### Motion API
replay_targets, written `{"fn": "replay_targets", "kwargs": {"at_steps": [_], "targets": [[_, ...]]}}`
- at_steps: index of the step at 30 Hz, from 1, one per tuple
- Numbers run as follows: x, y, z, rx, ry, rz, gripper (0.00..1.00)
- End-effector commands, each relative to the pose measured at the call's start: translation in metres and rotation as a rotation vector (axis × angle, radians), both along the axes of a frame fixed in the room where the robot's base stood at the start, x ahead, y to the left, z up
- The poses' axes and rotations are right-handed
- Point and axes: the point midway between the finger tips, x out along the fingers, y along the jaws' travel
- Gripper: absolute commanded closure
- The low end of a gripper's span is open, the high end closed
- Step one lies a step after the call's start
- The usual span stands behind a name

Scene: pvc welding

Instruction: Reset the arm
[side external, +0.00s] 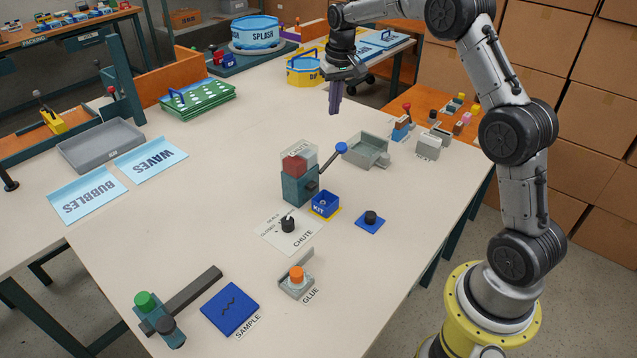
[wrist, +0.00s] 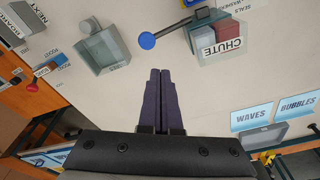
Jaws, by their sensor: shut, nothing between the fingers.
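My gripper (side external: 335,108) is high above the far part of the table, with its fingers pointing down. In the wrist view the two dark purple fingers (wrist: 161,75) lie side by side, shut, with nothing between them. My arm rises from its yellow base at the lower right of the side view and reaches over the table. No object touches the fingers in either view.
The chute unit (side external: 300,180) with a blue-knobbed lever stands mid-table, beside a grey open bin (side external: 367,150). A blue kit box (side external: 325,204), glue holder (side external: 297,281) and sample pad (side external: 230,308) are nearer. A grey tray (side external: 100,147) is left.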

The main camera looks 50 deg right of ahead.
Motion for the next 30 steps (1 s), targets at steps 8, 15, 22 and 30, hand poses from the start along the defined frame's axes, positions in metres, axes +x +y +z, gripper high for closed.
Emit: {"fn": "replay_targets", "kwargs": {"at_steps": [8,15,22,30], "targets": [[-0.064,0.081,0.121,-0.051,-0.171,0.127,1.0],[-0.153,0.135,0.167,-0.077,-0.286,0.237,1.0],[-0.25,0.169,0.161,-0.092,-0.377,0.341,1.0],[-0.331,0.183,0.102,-0.098,-0.399,0.427,1.0]]}}
